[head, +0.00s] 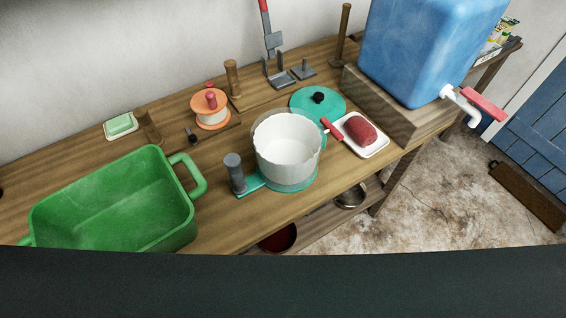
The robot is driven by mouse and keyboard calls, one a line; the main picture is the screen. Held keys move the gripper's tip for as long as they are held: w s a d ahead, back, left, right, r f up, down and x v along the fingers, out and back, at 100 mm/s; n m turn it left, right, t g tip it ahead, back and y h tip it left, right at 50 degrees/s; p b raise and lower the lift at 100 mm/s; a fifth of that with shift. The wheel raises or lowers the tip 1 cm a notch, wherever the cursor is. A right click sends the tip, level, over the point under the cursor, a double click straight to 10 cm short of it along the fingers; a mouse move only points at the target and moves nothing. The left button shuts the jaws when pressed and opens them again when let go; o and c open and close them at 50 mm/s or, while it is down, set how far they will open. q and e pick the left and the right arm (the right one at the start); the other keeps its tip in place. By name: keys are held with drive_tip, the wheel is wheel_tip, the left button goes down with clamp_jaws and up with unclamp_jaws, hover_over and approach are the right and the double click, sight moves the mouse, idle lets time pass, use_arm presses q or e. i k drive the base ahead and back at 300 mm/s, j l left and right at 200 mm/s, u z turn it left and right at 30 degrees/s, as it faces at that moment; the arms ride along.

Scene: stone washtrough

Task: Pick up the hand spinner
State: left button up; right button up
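I cannot tell for sure which item is the hand spinner. One candidate is a white tub (288,145) with a wavy rim. It stands empty and upright on a teal base (288,187), which has an upright grey grip (235,172) at its left. Another candidate is a small orange and white spool-shaped item (211,110) with a red knob on top, standing farther back to the left. A round teal lid (330,103) with a black knob lies flat behind the white tub, partly hidden by it. Neither of my grippers is in view.
A green basin (115,205) stands at the left of the wooden bench. A white tray (375,146) with a red item lies right of the tub. A blue water container (425,50) with a tap stands on a wooden block at right. Soap (121,123) lies at back left.

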sight(288, 143)
drive_tip(key=k+j+z, duration=0.45)
drive_tip(key=k+j, duration=0.2)
drive_tip(key=k, duration=0.15)
drive_tip(key=k+j+z, duration=0.25)
drive_tip(key=k, duration=0.15)
